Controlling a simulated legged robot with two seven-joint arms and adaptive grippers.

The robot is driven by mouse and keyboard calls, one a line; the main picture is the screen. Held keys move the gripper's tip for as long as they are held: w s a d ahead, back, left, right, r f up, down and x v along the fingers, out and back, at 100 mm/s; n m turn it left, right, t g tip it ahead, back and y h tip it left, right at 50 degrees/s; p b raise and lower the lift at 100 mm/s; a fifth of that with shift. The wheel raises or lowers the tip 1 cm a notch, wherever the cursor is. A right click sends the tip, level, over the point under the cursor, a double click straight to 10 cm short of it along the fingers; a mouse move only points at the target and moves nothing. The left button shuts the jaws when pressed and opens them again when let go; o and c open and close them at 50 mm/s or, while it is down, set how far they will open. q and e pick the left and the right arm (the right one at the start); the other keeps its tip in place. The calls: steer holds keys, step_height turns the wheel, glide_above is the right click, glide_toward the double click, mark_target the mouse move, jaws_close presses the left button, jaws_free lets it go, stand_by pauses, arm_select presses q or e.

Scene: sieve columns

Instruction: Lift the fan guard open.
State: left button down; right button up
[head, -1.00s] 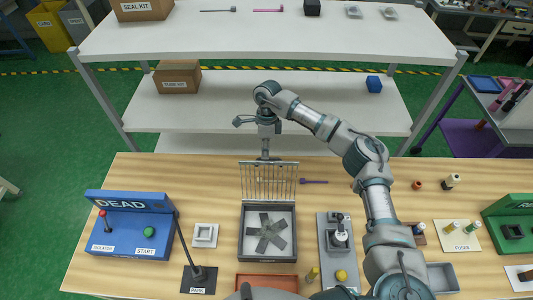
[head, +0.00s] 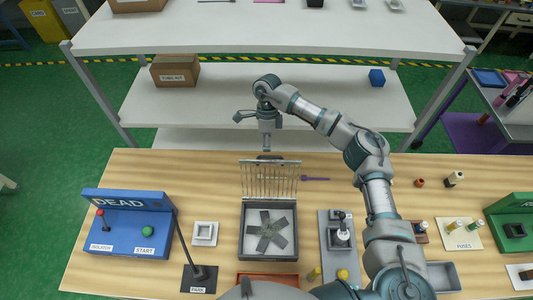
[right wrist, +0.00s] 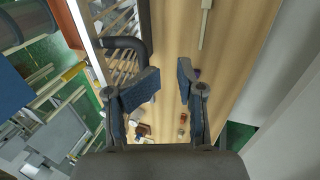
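The fan guard (head: 269,180), a rack of thin metal bars, stands raised at the back edge of the fan box (head: 242,232). The grey fan (head: 270,232) lies uncovered in the box. My right gripper (head: 267,148) points down just behind and above the guard's top edge. In the right wrist view, its two dark fingers (right wrist: 167,78) are apart with nothing between them. The guard's bars (right wrist: 122,62) and a dark curved handle (right wrist: 125,43) show left of the fingers; I cannot tell whether the left finger touches the handle. My left gripper is out of view.
A blue panel marked DEAD (head: 128,222) and a dark post on a base (head: 199,279) stand left of the box. A grey fixture (head: 337,237) stands close on its right. A purple tool (head: 315,179) lies right of the guard. Shelves (head: 300,92) rise behind the table.

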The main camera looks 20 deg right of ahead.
steer(key=v, duration=0.9)
